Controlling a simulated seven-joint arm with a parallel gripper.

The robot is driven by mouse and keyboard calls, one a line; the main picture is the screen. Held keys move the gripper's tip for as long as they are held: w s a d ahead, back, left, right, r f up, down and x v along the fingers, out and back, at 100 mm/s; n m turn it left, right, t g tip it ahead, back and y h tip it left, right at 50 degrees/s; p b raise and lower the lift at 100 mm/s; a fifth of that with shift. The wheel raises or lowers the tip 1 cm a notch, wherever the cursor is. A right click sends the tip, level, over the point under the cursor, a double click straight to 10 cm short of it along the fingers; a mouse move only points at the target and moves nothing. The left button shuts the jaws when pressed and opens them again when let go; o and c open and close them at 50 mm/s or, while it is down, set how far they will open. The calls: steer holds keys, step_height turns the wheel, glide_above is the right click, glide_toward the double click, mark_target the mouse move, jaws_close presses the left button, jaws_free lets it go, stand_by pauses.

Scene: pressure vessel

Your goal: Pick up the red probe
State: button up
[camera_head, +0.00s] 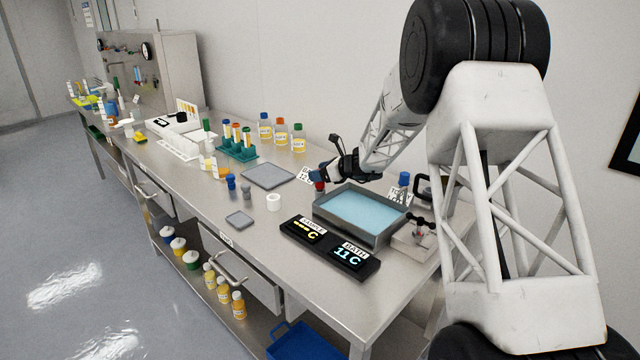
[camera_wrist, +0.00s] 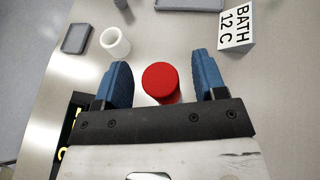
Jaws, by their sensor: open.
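The red probe (camera_wrist: 161,82) stands between the two blue fingers of my gripper (camera_wrist: 162,85) in the wrist view. Its round red top faces the camera, with a gap on each side, so the fingers are apart and not touching it. In the head view the red top of the probe (camera_head: 320,186) shows just below my gripper (camera_head: 322,172), to the left of the water bath. The lower part of the probe is hard to make out.
The water bath (camera_head: 317,213) stands right of the probe, with a display box (camera_head: 330,250) in front. A BATH 12 C card (camera_wrist: 236,28) stands close by. Bottles and a tube rack (camera_head: 238,153) are farther back.

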stand_by(0.4)
steer(key=c, duration=1.1)
steer(key=shift+r, duration=5)
